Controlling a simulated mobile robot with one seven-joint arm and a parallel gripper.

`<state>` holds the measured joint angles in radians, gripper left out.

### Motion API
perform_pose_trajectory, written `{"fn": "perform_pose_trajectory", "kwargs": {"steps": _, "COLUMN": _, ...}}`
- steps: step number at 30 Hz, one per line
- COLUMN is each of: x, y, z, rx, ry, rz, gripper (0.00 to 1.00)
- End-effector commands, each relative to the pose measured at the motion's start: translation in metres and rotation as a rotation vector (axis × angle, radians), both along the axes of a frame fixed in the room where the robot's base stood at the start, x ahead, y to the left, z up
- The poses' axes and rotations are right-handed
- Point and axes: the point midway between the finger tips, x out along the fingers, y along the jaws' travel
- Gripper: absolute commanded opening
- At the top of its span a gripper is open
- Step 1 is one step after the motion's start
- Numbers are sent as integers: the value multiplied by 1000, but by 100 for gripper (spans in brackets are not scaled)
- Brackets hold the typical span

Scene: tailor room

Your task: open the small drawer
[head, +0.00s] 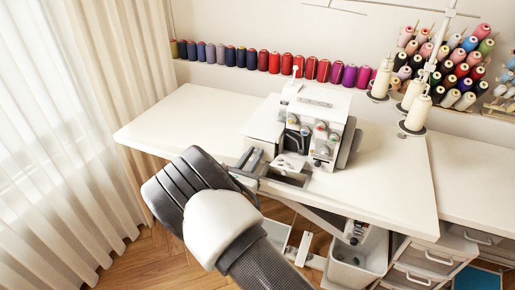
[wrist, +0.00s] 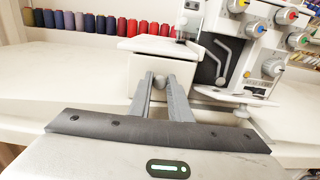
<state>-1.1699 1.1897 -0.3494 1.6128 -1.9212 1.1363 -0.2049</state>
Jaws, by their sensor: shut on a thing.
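My gripper (head: 250,160) is over the front part of the white table, at the lower left of the white sewing machine (head: 322,122). In the wrist view my grey fingers (wrist: 159,82) reach toward a white box-like part (wrist: 155,45) at the machine's left side. They are shut on a small rounded grey knob (wrist: 158,81) in front of this part. The fingers hide much of the knob, and I cannot tell whether this white part is the small drawer or how far it is open.
The white table (head: 190,110) is clear left of the machine. A curtain (head: 50,130) hangs at left.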

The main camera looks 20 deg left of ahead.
Motion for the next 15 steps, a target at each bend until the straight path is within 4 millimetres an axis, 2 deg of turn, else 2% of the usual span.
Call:
{"fn": "perform_pose_trajectory", "kwargs": {"steps": 1, "x": -19, "y": 3, "z": 2, "rx": -4, "ry": 7, "rz": 6, "gripper": 0}}
{"fn": "perform_pose_trajectory", "kwargs": {"steps": 3, "x": -40, "y": 5, "z": 2, "rx": -4, "ry": 6, "rz": 7, "gripper": 0}}
{"fn": "perform_pose_trajectory", "kwargs": {"steps": 9, "x": -90, "y": 9, "z": 0, "rx": -3, "ry": 6, "rz": 6, "gripper": 0}}
{"fn": "perform_pose_trajectory", "kwargs": {"steps": 15, "x": -109, "y": 9, "z": -1, "rx": -3, "ry": 4, "rz": 4, "gripper": 0}}
